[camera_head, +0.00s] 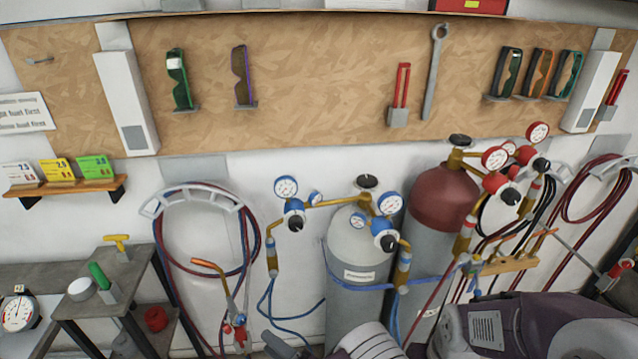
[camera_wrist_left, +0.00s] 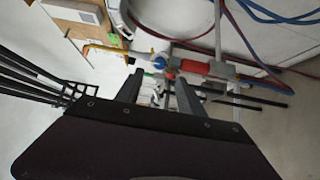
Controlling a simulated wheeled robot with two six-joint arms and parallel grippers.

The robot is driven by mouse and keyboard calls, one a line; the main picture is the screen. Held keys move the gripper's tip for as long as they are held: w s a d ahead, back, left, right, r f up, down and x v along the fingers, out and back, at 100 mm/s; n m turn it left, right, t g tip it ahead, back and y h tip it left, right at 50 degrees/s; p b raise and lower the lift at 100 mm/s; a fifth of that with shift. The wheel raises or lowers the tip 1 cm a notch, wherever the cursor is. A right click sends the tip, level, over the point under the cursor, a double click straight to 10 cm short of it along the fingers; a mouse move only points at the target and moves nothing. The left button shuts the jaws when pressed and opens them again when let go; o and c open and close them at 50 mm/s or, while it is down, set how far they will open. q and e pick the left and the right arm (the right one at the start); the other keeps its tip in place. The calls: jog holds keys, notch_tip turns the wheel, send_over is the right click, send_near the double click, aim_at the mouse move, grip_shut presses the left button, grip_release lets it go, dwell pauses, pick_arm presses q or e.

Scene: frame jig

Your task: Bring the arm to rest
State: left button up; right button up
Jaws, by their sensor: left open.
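My left gripper (camera_wrist_left: 157,95) is open in the left wrist view, its two dark fingers apart with nothing held between them. Beyond the fingertips hangs a torch with a red and blue fitting (camera_wrist_left: 190,68), apart from the gripper as far as I can tell. Most of the left arm is out of frame there. My right gripper does not show in either view.
A dark red-topped cylinder (camera_head: 443,200) stands beside the grey one, both with gauges and hoses. A torch with an orange tip (camera_head: 212,266) hangs below a hose rack (camera_head: 200,190). A side table (camera_head: 110,262) stands at left. Goggles hang on the board (camera_head: 300,90).

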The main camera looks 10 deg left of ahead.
pick_arm(q)
jog(key=s+a+r+n+g, duration=0.2)
jog(key=a+r+n+g, duration=0.7)
jog(key=a+n+g, duration=0.25)
jog(key=s+a+n+g+h, duration=0.3)
jog(key=s+n+h, duration=0.4)
jog(key=n, duration=0.3)
jog(key=w+d+f+n+t+h, duration=0.1)
jog(key=d+f+n+t+h, duration=0.1)
jog(key=n, duration=0.8)
jog(key=w+d+f+n+t+h, duration=0.1)
jog(key=d+n+t+h, duration=0.3)
jog(key=d+n, duration=0.5)
jog(key=shift+w+d+f+n+h, duration=0.25)
jog(key=shift+f+n+h, duration=0.35)
jog(key=shift+n+h, duration=0.65)
